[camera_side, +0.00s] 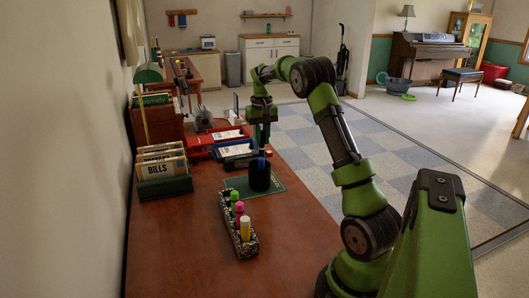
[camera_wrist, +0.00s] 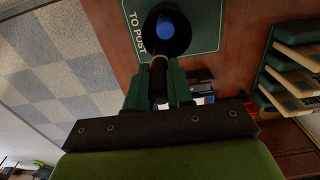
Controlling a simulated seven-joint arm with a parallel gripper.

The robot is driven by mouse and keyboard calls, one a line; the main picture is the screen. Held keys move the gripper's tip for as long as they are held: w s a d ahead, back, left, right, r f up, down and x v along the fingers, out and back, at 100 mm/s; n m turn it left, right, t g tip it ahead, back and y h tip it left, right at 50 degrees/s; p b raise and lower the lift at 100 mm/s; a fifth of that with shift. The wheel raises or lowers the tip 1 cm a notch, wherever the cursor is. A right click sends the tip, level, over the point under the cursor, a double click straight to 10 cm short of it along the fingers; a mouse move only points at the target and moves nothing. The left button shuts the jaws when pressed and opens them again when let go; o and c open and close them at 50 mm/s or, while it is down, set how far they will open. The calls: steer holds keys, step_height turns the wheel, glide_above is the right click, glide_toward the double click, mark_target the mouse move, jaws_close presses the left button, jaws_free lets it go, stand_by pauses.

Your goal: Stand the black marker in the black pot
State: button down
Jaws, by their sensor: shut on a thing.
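My gripper (camera_side: 262,117) is shut on the black marker (camera_wrist: 159,85), which shows between its two green fingers in the wrist view. In the side view the gripper hangs over the desk, above and behind the black pot, with the marker hard to make out below it. The black pot (camera_side: 260,181) stands upright on a green mat and also shows at the top of the wrist view (camera_wrist: 184,46). A blue marker (camera_side: 261,163) stands in the pot. The held marker's end is apart from or just overlapping the pot's rim; I cannot tell which.
A speckled holder (camera_side: 249,249) with pink, green and yellow markers stands in front of the pot. The green mat (camera_side: 279,190) lies under the pot. Red and blue trays (camera_side: 228,142) sit behind it. A file box (camera_side: 165,188) stands left.

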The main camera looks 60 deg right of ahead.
mark_target(262, 154)
steer(key=shift+f, duration=3.3)
steer(key=c, duration=0.5)
jaws_free()
steer(key=shift+r, duration=3.5)
